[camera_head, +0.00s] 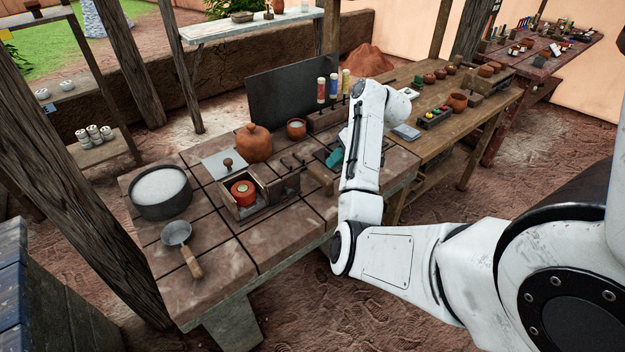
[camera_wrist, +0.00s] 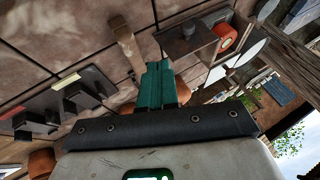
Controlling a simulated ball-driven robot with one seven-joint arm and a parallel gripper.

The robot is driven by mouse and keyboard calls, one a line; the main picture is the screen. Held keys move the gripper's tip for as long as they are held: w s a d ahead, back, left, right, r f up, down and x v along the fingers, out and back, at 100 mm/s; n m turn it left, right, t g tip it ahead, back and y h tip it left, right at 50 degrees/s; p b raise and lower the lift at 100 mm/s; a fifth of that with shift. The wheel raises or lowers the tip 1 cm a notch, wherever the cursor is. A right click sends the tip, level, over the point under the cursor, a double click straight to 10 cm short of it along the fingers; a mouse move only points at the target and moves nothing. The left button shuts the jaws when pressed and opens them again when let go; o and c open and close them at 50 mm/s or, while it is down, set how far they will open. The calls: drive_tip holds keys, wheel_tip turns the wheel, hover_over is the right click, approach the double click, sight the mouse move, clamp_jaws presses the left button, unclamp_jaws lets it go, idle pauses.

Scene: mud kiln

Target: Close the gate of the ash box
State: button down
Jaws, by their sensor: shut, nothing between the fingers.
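The ash box (camera_head: 232,212) is a small brown wooden box, open on top, on the tiled table. A round red-orange thing (camera_head: 243,192) sits inside it. A dark upright panel (camera_head: 284,190), seemingly the gate, stands out from the box's right side, swung open. In the wrist view the panel (camera_wrist: 186,48) shows at upper right with a small knob, the orange thing (camera_wrist: 228,38) behind it. My gripper (camera_head: 335,158) is right of and behind the panel, partly hidden by my arm. Its teal fingers (camera_wrist: 158,84) are together, empty, apart from the panel.
A wooden block (camera_head: 320,178) lies between the panel and my gripper. The front tabletop is clear.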

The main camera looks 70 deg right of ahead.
sight(288, 192)
drive_tip(key=x, duration=0.9)
drive_tip(key=shift+a, duration=0.1)
drive_tip(key=shift+w+a+f+p, duration=0.2)
drive_tip(key=shift+w+a+f, duration=0.05)
drive_tip(key=shift+w+a, duration=0.3)
drive_tip(key=shift+w+a+f+p, duration=0.15)
drive_tip(key=shift+w+a+f, duration=0.05)
drive_tip(key=shift+w+a, duration=0.4)
drive_tip(key=shift+w+a+f, duration=0.15)
drive_tip(key=shift+w+a, duration=0.15)
drive_tip(key=shift+w, duration=0.1)
